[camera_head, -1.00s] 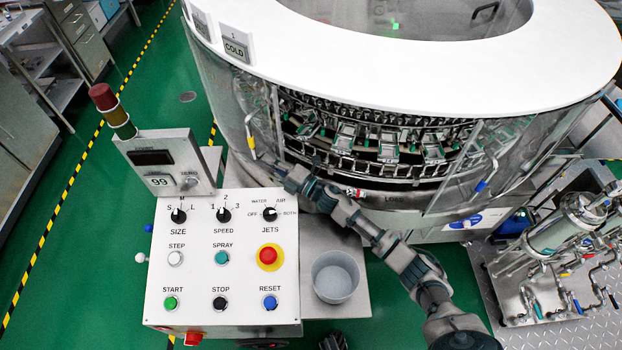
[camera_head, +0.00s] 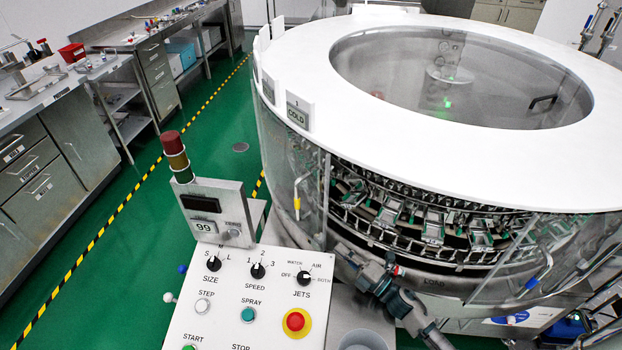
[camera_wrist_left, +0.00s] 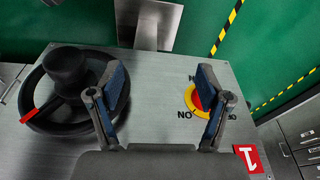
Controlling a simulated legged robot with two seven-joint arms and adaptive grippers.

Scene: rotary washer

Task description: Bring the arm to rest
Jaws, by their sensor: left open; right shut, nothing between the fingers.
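My right arm comes in from the lower right in the head view. Its gripper (camera_head: 346,257) is shut and empty, in front of the lower wall of the rotary washer (camera_head: 440,120), near the LOAD label; I cannot tell whether it touches anything. My left gripper does not show in the head view. In the left wrist view, the left gripper (camera_wrist_left: 162,88) is open with nothing between its fingers, above a grey metal panel (camera_wrist_left: 165,125). Its right finger partly hides a red and yellow rotary switch (camera_wrist_left: 196,98). A black handwheel (camera_wrist_left: 50,122) is beside the left finger.
The white control panel (camera_head: 228,318) with knobs and buttons stands left of the right arm. A grey round container (camera_head: 362,342) is just below that arm. A red-topped signal lamp (camera_head: 173,145) rises behind the panel. Green floor (camera_head: 130,235) is clear on the left.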

